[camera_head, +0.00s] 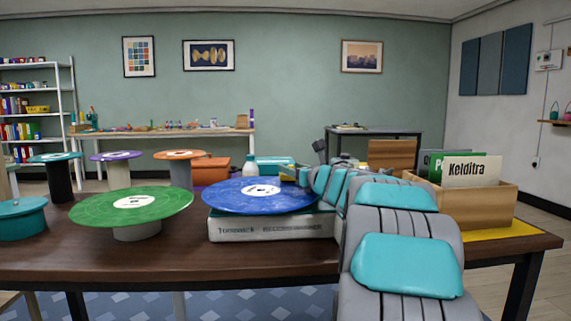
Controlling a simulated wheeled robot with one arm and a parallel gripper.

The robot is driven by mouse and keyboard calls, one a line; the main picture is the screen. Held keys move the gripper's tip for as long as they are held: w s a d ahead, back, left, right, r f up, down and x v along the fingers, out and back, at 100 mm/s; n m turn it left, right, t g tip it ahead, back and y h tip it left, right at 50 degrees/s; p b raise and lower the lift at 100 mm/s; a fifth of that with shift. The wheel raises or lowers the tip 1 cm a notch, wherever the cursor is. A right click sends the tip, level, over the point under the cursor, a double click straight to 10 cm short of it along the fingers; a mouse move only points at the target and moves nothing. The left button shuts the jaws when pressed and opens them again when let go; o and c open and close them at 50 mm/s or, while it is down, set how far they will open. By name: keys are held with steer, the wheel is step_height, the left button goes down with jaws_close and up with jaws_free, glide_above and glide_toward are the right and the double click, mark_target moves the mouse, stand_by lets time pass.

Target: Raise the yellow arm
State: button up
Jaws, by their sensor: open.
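A white and grey turntable (270,229) stands on the dark wooden table, with a blue record (235,197) on top. A small yellow part (287,173) shows at the record's back right edge; it may be the yellow arm, but most of it is hidden. My grey and teal arm reaches in from the lower right over the turntable's right side. My gripper (301,176) is at the yellow part, small and partly hidden by my own arm. It is open; I cannot tell whether it touches the yellow part.
A green record (110,207) on a round stand is left of the turntable. Teal, purple and orange discs on stands are behind it. A wooden crate (480,208) of sleeves is right of my arm. The table's front strip is clear.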

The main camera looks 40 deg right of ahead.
steer(key=shift+w+d+r+p, duration=0.1)
steer(key=shift+w+d+p, duration=0.05)
steer(key=shift+w, duration=0.9)
steer(key=shift+w+d+p, duration=0.15)
steer(key=shift+w, duration=0.9)
steer(key=shift+c, duration=0.3)
jaws_close()
